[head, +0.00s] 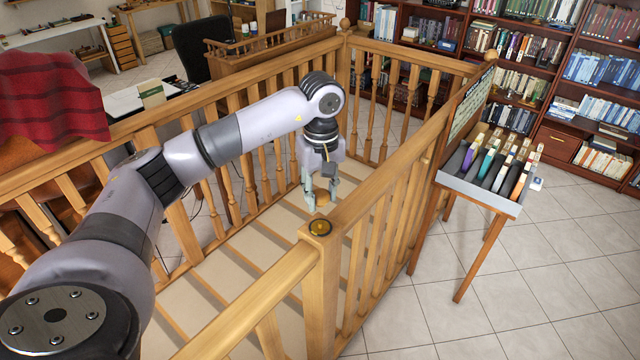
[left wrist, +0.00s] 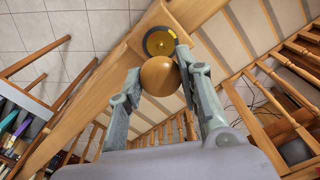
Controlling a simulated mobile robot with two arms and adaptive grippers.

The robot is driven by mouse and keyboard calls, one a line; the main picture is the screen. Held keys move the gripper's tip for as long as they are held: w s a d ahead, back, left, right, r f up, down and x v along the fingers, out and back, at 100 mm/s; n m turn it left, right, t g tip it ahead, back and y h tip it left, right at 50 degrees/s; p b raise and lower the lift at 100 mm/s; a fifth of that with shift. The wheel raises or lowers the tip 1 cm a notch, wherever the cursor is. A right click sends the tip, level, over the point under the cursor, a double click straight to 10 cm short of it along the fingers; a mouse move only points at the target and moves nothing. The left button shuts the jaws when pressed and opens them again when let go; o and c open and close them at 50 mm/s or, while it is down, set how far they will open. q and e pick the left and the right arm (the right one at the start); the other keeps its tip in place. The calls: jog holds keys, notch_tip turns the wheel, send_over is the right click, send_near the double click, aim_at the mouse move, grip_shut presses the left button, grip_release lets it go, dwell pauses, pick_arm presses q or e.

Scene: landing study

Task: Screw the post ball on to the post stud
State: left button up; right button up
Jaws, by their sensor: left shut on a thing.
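The post ball (left wrist: 159,76) is a plain round wooden ball. My left gripper (head: 321,200) is shut on it, with one finger on each side in the left wrist view. In the head view the fingers point down just beyond the near newel post (head: 320,285), and the ball is small and partly hidden between them. The plate also shows in the left wrist view (left wrist: 160,42), just past the ball. The ball appears apart from the plate; the exact height gap is unclear. My right gripper is not in view.
Wooden railings with a handrail (head: 395,160) run from the post around the landing. A slanted display stand (head: 480,185) with several coloured items stands right of the railing. Bookshelves (head: 520,60) line the back. The tiled floor at right is open.

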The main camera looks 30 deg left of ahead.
pick_arm(q)
jog(key=shift+s+d, duration=0.1)
jog(key=shift+s, duration=0.05)
notch_tip(320, 180, down, 3)
jog(key=b, duration=0.2)
jog(key=shift+r+b, duration=0.15)
jog(key=shift+b, duration=0.15)
notch_tip(320, 180, down, 3)
jog(key=shift+r+b, duration=0.2)
jog(key=shift+b, duration=0.8)
jog(key=shift+r, duration=0.35)
jog(key=n, duration=0.4)
jog(key=shift+n, duration=1.3)
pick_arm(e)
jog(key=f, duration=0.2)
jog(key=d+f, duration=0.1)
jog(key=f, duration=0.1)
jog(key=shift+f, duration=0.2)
